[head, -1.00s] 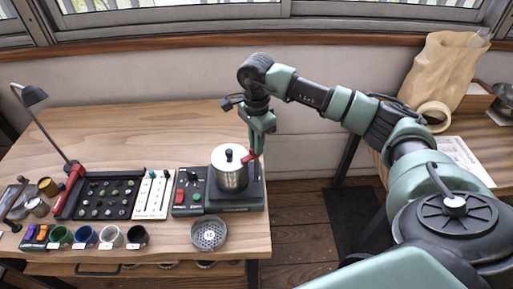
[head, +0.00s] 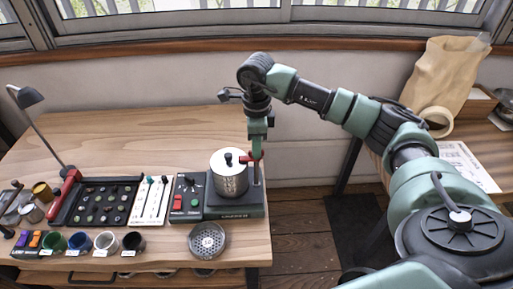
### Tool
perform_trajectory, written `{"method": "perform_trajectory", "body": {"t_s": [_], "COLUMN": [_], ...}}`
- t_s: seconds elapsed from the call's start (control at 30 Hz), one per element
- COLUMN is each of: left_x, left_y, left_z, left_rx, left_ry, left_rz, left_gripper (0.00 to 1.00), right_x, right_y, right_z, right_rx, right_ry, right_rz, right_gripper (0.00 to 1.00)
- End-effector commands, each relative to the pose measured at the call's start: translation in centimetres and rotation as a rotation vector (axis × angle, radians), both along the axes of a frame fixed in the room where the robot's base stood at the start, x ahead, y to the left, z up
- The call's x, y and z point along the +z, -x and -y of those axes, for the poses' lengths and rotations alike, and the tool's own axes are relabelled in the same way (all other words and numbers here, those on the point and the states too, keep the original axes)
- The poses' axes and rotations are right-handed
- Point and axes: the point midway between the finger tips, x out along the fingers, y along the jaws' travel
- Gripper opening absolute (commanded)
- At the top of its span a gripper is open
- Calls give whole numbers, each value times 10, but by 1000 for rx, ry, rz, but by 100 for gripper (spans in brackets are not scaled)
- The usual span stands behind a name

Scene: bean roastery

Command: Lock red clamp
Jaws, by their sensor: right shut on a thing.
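The red clamp (head: 246,158) is a small red lever beside the lid of the silver canister (head: 229,178), on its right side. The canister stands on a dark green-and-black base (head: 234,211) at the right end of the wooden table. My right gripper (head: 257,153) points down beside the canister and is shut on the red clamp. The gripper hides part of the clamp, so I cannot tell whether it is locked. My left gripper is not in view.
A control box with a red switch (head: 187,202) adjoins the base. A perforated metal cup (head: 207,240) stands in front. A bean tray (head: 97,202), several small cups and a lamp (head: 36,105) fill the left. The table's back (head: 130,135) is clear.

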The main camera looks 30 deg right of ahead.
Motion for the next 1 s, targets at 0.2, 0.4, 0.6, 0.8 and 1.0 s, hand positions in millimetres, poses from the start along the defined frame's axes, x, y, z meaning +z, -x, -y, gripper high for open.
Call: {"method": "perform_trajectory", "body": {"t_s": [0.2, 0.4, 0.6, 0.8, 1.0], "left_x": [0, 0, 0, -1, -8], "left_y": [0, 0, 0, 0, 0], "left_z": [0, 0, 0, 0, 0], "left_rx": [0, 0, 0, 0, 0], "left_ry": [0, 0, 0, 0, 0], "left_rz": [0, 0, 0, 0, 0], "left_gripper": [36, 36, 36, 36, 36], "right_x": [1, 1, 1, 2, 27], "right_y": [-1, -1, 0, -1, -2], "right_z": [1, 1, 1, 0, 0], "right_rx": [-9, -9, -7, -6, -7], "right_ry": [2, 1, 1, 0, 0], "right_rz": [3, 3, 2, 2, 7], "right_gripper": [0, 18, 35, 35, 35]}}
